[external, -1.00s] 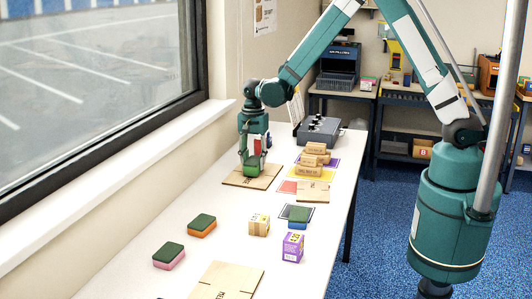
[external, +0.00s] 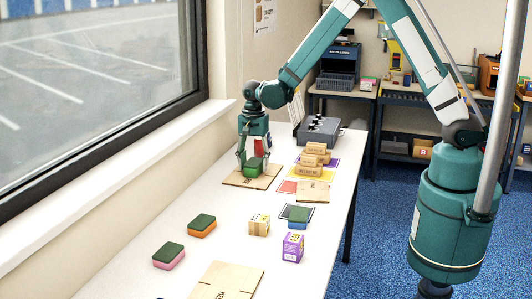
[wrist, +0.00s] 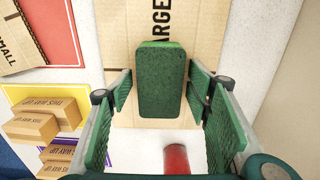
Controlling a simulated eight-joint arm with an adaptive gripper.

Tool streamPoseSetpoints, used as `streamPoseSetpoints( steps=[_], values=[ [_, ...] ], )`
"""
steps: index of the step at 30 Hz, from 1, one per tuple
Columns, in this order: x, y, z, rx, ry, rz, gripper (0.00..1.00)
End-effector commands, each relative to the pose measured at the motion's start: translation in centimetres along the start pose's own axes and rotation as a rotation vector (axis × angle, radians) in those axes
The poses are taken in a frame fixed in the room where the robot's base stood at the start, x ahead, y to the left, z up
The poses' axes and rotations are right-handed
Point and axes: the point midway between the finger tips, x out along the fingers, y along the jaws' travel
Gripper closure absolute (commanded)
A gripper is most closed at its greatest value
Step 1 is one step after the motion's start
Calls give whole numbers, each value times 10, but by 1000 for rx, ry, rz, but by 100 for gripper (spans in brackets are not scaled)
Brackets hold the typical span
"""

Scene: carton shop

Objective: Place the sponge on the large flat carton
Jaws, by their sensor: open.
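The sponge (external: 252,168), green with a dark green top, lies flat on the large flat carton (external: 235,181) at the far window side of the table. In the wrist view, the sponge (wrist: 160,82) covers part of the brown carton (wrist: 205,40), near the word "LARGE". My gripper (external: 253,161) is low over the carton with its fingers on either side of the sponge. In the wrist view, my gripper (wrist: 160,92) is open, with a gap between each finger and the sponge. The sponge's underside is hidden.
A red cylinder (wrist: 177,158) stands close by the carton. A small flat carton (external: 312,194) and stacked brown boxes (external: 308,170) lie to the right. Other sponges with orange (external: 201,225), pink (external: 169,256) and blue (external: 298,224) undersides lie nearer. A grey box (external: 318,131) stands behind.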

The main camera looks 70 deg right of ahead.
Motion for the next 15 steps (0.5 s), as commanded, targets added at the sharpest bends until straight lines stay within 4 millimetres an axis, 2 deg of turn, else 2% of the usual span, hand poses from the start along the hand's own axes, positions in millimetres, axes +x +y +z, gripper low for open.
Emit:
streamPoseSetpoints(
  steps=[8,15],
  values=[
    [-8,0,0,0,0,0,51],
    [-34,0,0,0,0,0,51]
  ],
)
